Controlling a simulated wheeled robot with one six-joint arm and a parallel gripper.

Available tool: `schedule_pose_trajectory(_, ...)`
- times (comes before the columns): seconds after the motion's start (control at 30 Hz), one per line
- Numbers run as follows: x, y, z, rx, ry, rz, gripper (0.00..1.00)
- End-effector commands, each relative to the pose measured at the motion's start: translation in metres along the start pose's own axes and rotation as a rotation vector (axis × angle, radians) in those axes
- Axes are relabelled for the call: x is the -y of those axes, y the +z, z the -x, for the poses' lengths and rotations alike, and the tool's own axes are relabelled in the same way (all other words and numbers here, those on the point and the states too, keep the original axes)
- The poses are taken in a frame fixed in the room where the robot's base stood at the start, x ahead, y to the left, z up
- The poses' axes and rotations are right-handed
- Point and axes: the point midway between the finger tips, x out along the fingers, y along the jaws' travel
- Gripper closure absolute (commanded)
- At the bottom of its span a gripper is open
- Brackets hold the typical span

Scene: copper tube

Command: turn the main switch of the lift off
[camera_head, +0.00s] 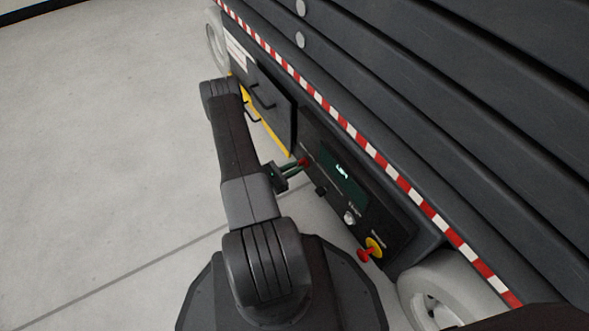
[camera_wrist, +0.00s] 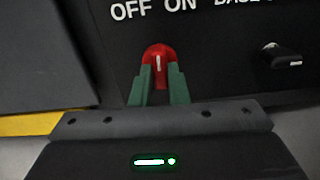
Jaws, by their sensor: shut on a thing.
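The main switch is a red rotary knob (camera_wrist: 158,53) with a white mark, on a black panel in the wrist view. The labels "OFF" and "ON" stand above it, OFF on the left. The white mark points nearly straight up, roughly between the two words. My gripper (camera_wrist: 159,78) has its green fingers on either side of the knob and is shut on it. In the head view the red knob (camera_head: 304,161) shows small at the tips of my gripper (camera_head: 297,166). The fingers hide the knob's lower sides.
A black knob (camera_wrist: 282,56) sits right of the switch. In the head view the panel also carries a lit display (camera_head: 343,172), a pale round knob (camera_head: 349,217) and a red button (camera_head: 370,251) on yellow. A wheel (camera_head: 440,290) stands lower right. Open floor lies left.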

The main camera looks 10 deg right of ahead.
Motion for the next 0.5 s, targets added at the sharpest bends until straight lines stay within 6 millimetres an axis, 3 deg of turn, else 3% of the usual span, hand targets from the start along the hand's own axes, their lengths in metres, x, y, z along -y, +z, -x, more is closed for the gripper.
schedule_pose_trajectory(0.43,0.0005,-0.0004,0.0002,-0.001,0.0,0.066,1.0)
schedule_pose_trajectory(0.47,0.0005,-0.0004,0.0002,-0.001,0.0,0.066,0.8)
schedule_pose_trajectory(0.5,0.0005,-0.0004,0.0002,-0.001,0.0,0.066,0.72)
